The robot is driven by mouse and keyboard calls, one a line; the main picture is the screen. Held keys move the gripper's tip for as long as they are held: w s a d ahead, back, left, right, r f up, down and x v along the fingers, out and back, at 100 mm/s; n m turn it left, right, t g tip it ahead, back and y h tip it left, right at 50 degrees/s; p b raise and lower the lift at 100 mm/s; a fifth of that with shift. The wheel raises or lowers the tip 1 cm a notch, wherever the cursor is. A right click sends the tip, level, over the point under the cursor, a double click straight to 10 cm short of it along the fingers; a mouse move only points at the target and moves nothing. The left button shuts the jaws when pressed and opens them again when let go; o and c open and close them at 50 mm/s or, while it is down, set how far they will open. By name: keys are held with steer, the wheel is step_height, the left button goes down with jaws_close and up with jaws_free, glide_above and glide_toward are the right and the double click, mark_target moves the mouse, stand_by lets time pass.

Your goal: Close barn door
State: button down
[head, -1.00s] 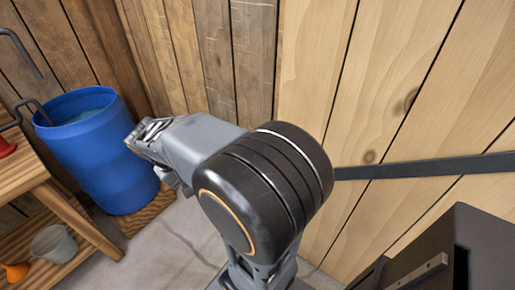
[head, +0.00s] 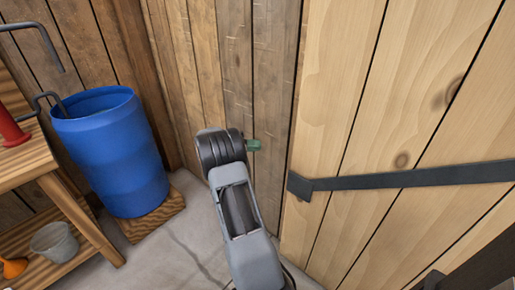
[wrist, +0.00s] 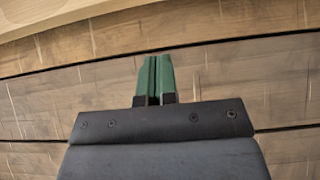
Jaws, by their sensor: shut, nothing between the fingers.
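The barn door (head: 355,120) is a panel of light planks with a dark metal strap (head: 400,180) across it; it fills the right of the head view. Its left edge stands in front of the darker plank wall (head: 225,60). My gripper (head: 255,145) shows as a small green tip just left of that edge, in front of the wall. In the wrist view my gripper (wrist: 154,75) has its green fingers together, with nothing between them, against the dark planks. A light strip of wood (wrist: 60,18), perhaps the door's edge, crosses the top there. I cannot tell whether the fingers touch anything.
A blue barrel (head: 110,150) stands on a wooden base at the left. A wooden bench (head: 60,200) with a grey bucket (head: 54,242) and an orange funnel (head: 14,268) is at the far left. Bare concrete floor (head: 190,235) lies between barrel and door.

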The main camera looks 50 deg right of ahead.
steer(key=s+d+b, duration=0.1)
steer(key=s+d, duration=0.4)
steer(key=s, duration=0.4)
steer(key=shift+s, duration=0.1)
